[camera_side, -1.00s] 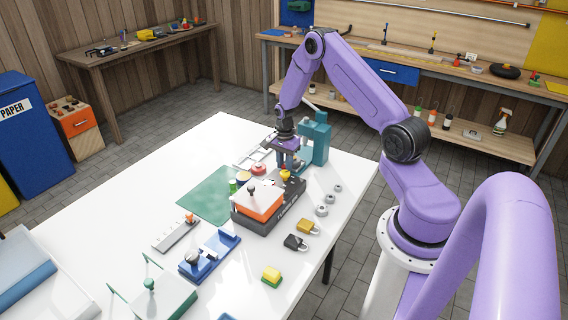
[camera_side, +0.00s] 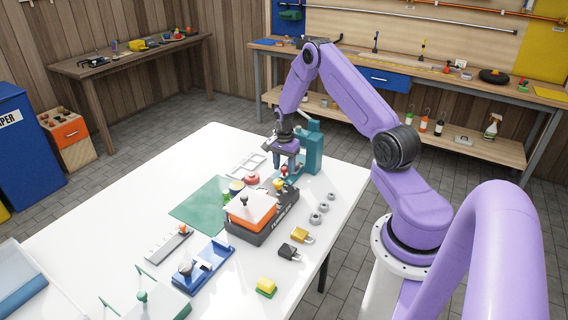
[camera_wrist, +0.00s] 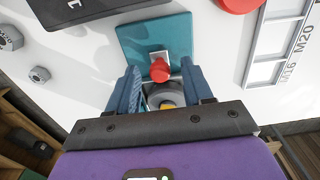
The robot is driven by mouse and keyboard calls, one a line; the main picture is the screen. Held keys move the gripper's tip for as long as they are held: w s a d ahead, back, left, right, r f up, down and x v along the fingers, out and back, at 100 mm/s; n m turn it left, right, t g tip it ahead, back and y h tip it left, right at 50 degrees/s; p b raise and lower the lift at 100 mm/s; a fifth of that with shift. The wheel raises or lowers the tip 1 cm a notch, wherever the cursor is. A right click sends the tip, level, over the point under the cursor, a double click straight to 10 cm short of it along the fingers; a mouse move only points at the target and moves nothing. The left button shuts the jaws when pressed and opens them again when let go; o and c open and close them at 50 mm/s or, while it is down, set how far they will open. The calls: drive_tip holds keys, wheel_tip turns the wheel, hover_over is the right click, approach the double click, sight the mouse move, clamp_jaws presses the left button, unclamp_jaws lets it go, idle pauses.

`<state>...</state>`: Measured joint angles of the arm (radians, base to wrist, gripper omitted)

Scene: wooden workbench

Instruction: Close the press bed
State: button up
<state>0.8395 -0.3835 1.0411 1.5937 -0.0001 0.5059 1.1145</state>
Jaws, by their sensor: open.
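The teal press (camera_side: 314,152) stands at the far right part of the white table. Its teal plate (camera_wrist: 135,42) shows in the wrist view, with a metal bracket and a red knob (camera_wrist: 160,71) on it. The red knob also shows in the side view (camera_side: 284,170), just below my gripper (camera_side: 286,162). My gripper (camera_wrist: 160,72) is open. Its blue fingers stand on either side of the knob in the wrist view, with gaps visible; no grip on it shows. Below the knob, a grey round part with a yellow centre shows between the fingers. I cannot tell how far the bed is out.
An orange and black device (camera_side: 250,216) stands in front of the press. A red round item (camera_side: 252,179) and a pale tray (camera_side: 246,166) lie to the left.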

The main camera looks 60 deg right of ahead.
wheel_tip(320, 180, up, 18)
drive_tip(key=shift+f, duration=0.25)
idle(0.3)
drive_tip(key=shift+f, duration=0.1)
drive_tip(key=c, duration=0.7)
drive_tip(key=shift+w+a+f+n, duration=0.1)
drive_tip(key=shift+a+f+n, duration=0.2)
drive_tip(key=shift+n, duration=0.3)
clamp_jaws()
drive_tip(key=w+a+f+n+g+h, duration=0.2)
drive_tip(key=a+f+n+h, duration=0.25)
drive_tip(key=n, duration=1.05)
drive_tip(key=w+a+f+n+g+h, duration=0.25)
drive_tip(key=a+f+n, duration=0.2)
drive_tip(key=n, duration=0.95)
drive_tip(key=shift+t, duration=0.45)
drive_tip(key=x, duration=1)
drive_tip(key=shift+d+r, duration=0.1)
drive_tip(key=shift+d, duration=0.25)
